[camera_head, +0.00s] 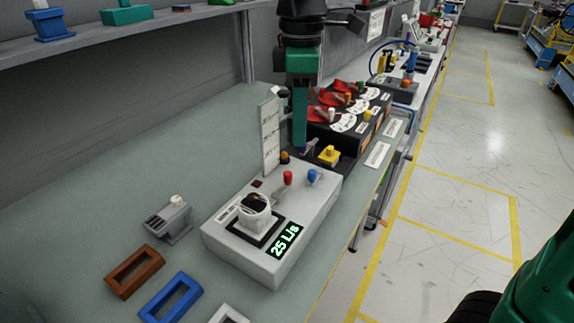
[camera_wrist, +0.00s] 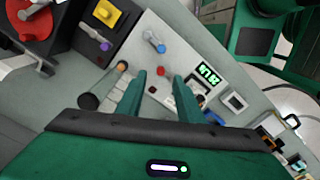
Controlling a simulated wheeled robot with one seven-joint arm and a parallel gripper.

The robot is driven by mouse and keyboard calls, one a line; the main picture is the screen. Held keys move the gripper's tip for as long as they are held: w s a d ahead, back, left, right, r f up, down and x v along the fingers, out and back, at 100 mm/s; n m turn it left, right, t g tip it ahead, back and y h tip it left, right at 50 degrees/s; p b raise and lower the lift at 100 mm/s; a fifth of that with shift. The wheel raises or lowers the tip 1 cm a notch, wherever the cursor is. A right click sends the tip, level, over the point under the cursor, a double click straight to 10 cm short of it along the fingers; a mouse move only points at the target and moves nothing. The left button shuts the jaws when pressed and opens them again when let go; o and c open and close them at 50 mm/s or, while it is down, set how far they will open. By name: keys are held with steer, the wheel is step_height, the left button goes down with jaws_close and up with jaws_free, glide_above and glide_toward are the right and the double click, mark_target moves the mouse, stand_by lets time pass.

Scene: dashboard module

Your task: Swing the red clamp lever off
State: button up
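The red-tipped lever (camera_head: 287,178) stands on top of the white dashboard box (camera_head: 225,240), left of the blue-tipped lever (camera_head: 312,176). In the wrist view the red tip (camera_wrist: 161,71) shows between and slightly beyond my fingertips, and the blue tip (camera_wrist: 160,48) lies farther out. My gripper (camera_head: 300,145) points down above the far side of the box. Its green fingers are apart in the wrist view (camera_wrist: 160,77), with nothing held between them. The red lever looks untouched; its exact tilt is hard to tell.
An upright white plate (camera_head: 269,135), an orange-tipped lever (camera_wrist: 122,66) and a yellow block (camera_head: 329,154) stand close to my gripper. Black boxes with red parts lie behind.

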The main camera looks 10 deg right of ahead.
mark_target(288, 172)
steer(key=shift+n, duration=0.5)
steer(key=f, duration=0.3)
steer(key=a+f, duration=0.1)
steer(key=f, duration=0.3)
steer(key=a+f, duration=0.1)
steer(key=f, duration=0.2)
steer(key=shift+s+f, duration=0.1)
steer(key=shift+f, duration=0.1)
jaws_close()
